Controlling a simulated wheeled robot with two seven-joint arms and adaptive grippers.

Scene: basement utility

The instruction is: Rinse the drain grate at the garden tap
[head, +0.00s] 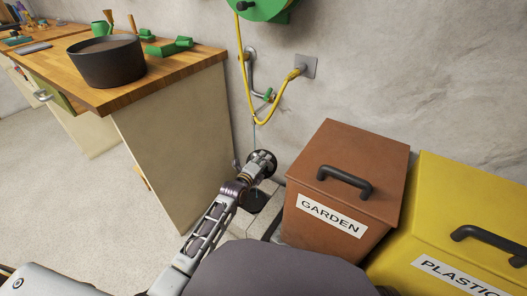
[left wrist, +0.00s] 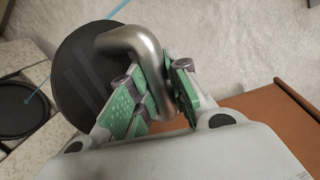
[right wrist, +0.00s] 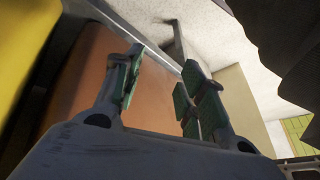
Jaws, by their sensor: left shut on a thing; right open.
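My left gripper (head: 246,176) is shut on the bent silver handle (left wrist: 152,65) of the dark round drain grate (left wrist: 84,75). The grate also shows in the head view (head: 263,160), held above the floor and tilted. The garden tap (head: 268,95) is on the wall above, and a thin blue water stream (head: 254,135) falls from it towards the grate. In the left wrist view the stream is broken by the disc; I cannot tell whether it touches it. A dark round drain opening (left wrist: 20,108) lies below. My right gripper (right wrist: 158,80) is open and empty.
The brown GARDEN bin (head: 345,185) stands close right of my left gripper, with the yellow PLASTIC bin (head: 450,215) beside it. A wooden workbench (head: 185,68) with a dark pot (head: 107,65) is at left. A yellow hose (head: 275,105) hangs on the wall.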

